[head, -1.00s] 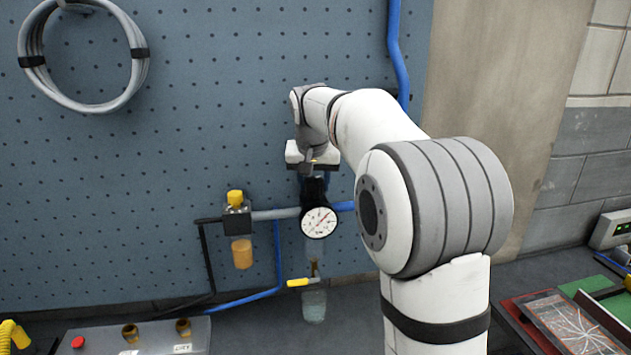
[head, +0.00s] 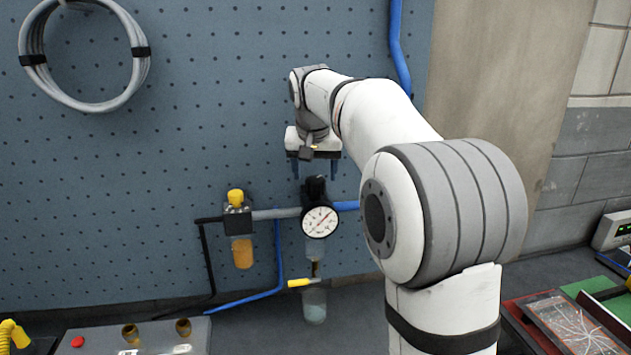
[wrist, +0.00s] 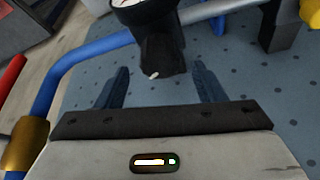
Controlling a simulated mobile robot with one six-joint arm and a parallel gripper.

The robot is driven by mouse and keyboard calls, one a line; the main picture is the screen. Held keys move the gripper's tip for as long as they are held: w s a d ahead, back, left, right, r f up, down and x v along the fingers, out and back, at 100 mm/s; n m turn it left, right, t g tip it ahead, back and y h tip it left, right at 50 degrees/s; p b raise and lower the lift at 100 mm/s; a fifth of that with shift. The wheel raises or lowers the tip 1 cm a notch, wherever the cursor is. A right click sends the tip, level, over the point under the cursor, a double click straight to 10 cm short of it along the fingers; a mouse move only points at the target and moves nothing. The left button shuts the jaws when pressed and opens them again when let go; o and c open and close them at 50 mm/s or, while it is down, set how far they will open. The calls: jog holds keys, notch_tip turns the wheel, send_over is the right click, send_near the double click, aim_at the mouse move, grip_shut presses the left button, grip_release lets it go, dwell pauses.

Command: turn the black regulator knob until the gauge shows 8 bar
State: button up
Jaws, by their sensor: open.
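The black regulator knob (head: 315,187) stands on top of the regulator, above the round white gauge (head: 320,222). The gauge has a red needle pointing to the upper right; its numbers are too small to read. My gripper (head: 315,176) is open above the knob, its two fingers pointing down. In the wrist view the knob (wrist: 162,55) lies between and beyond the fingertips of my gripper (wrist: 160,72), with a small pale mark on its end. No contact shows. Only the edge of the gauge (wrist: 125,3) shows there.
A lubricator with a yellow cap (head: 236,197) and amber bowl stands left of the regulator on a grey pipe (head: 275,214). A blue hose (head: 345,206) leaves on the right. A yellow-handled valve (head: 299,283) sits below. The pegboard (head: 180,130) is close behind.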

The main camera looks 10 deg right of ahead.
jog(key=shift+v, duration=2.3)
jog(key=s+f+n+b, duration=0.1)
jog(key=s+f, duration=1)
jog(key=s, duration=0.5)
jog(key=s+d+f+n+g+y+b, duration=0.1)
jog(key=s+f+n+b, duration=0.1)
jog(key=s+f, duration=1)
jog(key=s, duration=0.4)
jog(key=shift+f, duration=0.3)
